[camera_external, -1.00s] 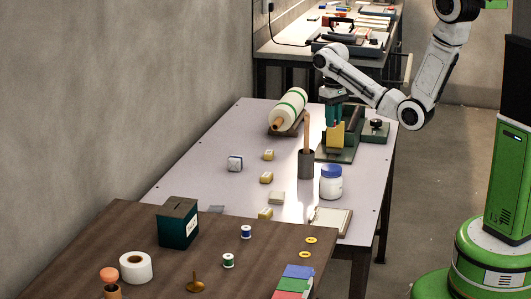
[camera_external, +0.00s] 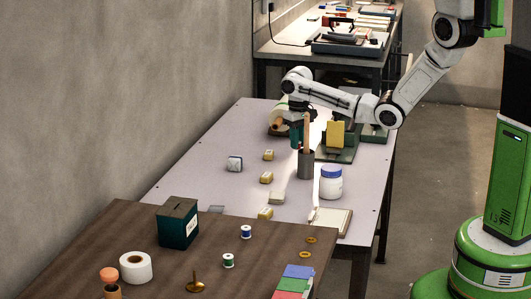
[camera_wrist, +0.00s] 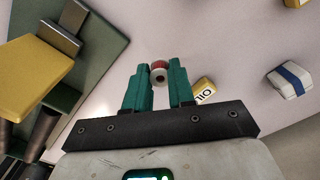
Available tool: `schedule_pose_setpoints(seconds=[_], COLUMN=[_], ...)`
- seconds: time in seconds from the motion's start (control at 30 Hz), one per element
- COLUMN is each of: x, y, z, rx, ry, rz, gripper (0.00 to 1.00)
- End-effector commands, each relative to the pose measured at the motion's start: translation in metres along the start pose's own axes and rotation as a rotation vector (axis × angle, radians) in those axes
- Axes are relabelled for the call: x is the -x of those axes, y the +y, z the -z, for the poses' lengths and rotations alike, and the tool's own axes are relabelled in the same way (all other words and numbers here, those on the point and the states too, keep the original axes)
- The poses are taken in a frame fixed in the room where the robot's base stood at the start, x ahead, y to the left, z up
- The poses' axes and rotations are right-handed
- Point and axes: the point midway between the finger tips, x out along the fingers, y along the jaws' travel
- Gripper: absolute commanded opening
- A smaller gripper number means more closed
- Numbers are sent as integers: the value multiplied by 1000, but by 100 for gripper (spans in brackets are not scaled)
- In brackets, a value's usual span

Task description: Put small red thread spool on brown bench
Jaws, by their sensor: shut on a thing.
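My gripper (camera_wrist: 159,82) has green fingers and is shut on a small red thread spool (camera_wrist: 159,66) with a pale end, held between the fingertips in the wrist view. In the external view my gripper (camera_external: 297,135) is over the pale table, just left of the dark cup; the spool cannot be made out there. The brown bench (camera_external: 130,228) is at the front left of the external view, well apart from the gripper.
On the brown bench stand a dark green box (camera_external: 178,225), a white roll (camera_external: 136,267), a blue spool (camera_external: 246,232) and a green spool (camera_external: 228,261). A dark cup (camera_external: 306,165) with a tall stick and a white jar (camera_external: 331,183) stand on the pale table.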

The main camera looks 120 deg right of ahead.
Motion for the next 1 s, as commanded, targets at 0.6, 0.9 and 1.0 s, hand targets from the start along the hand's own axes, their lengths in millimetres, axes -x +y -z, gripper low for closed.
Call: schedule_pose_setpoints(seconds=[0.6,0.9,1.0], x=[-41,-44,-43], y=[-5,-5,-5], z=[7,7,7], rx=[0,-1,0], ry=[1,1,1], rz=[0,0,0], gripper=[0,30,40])
